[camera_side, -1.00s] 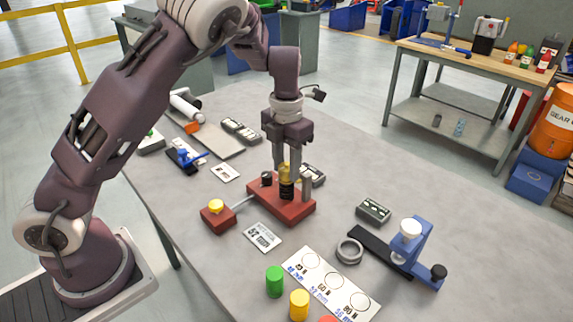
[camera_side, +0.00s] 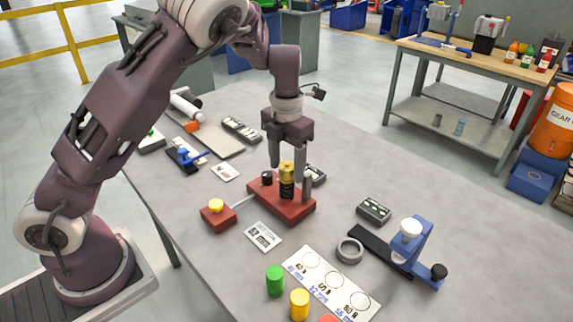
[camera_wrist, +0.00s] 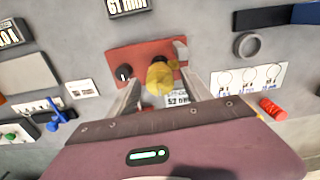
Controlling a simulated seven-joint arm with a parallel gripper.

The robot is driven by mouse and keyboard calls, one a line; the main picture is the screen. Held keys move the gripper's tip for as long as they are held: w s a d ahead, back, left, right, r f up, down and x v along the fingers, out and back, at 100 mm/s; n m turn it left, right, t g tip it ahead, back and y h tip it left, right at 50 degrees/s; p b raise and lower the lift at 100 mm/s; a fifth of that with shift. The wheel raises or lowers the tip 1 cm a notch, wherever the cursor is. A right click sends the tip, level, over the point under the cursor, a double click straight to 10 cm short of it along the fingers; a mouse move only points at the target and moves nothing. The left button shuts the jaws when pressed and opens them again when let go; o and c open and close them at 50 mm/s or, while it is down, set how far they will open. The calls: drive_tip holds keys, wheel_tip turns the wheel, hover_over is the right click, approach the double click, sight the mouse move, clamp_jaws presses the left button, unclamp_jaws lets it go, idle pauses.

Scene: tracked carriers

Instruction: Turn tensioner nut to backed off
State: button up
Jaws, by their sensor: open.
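The tensioner is a red base (camera_side: 298,208) on the grey table. A yellow-topped post with a dark band, apparently the tensioner nut (camera_side: 287,172), stands upright on it. In the wrist view the yellow nut (camera_wrist: 160,77) shows between the fingers. My gripper (camera_side: 287,166) is open and empty, pointing down above the base, with one finger on each side of the nut's top. I cannot tell whether either finger touches it. In the wrist view my gripper (camera_wrist: 160,82) has its fingers spread wide. Any mark on the nut is too small to read.
A small black knob (camera_side: 267,178) sits on the base. A red block with a yellow button (camera_side: 216,205) stands at its left. A printed card (camera_side: 263,237) lies in front. A grey ring (camera_side: 349,250) and a blue fixture (camera_side: 418,247) are at the right.

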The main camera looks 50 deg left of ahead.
sight(287, 166)
wheel_tip(287, 166, up, 7)
drive_tip(key=shift+f, duration=0.1)
